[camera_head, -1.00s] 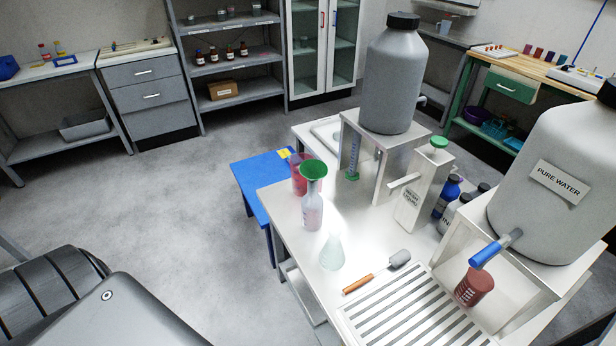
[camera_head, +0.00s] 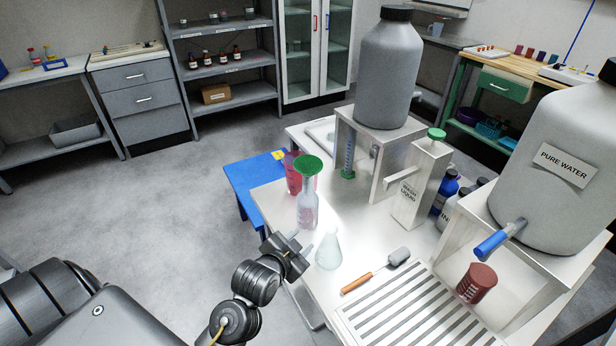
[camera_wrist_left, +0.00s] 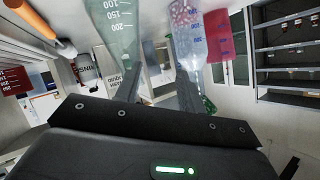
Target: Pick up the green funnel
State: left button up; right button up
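The green funnel (camera_head: 308,167) sits on top of a clear flask (camera_head: 308,208) with pinkish contents, at the left part of the steel table. In the left wrist view, which appears upside down, a bit of green (camera_wrist_left: 208,105) shows below the pink-speckled flask (camera_wrist_left: 188,35), partly hidden by a finger. My left gripper (camera_head: 303,245) is at the table's left edge, below the funnel and close to the flask and a clear conical flask (camera_head: 329,250). Its two fingers (camera_wrist_left: 160,92) are apart with nothing between them. My right gripper is not in view.
A red beaker (camera_head: 292,180) stands just behind the flask. An orange-handled tool (camera_head: 360,282) and a slatted rack (camera_head: 412,315) lie to the right. Open floor lies left of the table.

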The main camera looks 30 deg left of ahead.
aim_at(319, 170)
pick_arm(q)
jog(key=w+a+r+m+t+y, duration=0.1)
jog(key=w+r+t, duration=0.15)
jog(key=r, duration=0.35)
jog(key=w+a+r+t+y, duration=0.1)
jog(key=w+a+r+t, duration=0.15)
jog(key=r, duration=0.35)
jog(key=w, duration=0.4)
jog(key=w+p, duration=0.1)
jog(key=w, duration=0.6)
jog(key=shift+w+f+p, duration=0.25)
jog(key=shift+w+p, duration=0.05)
jog(key=shift+s, duration=0.1)
grip_shut()
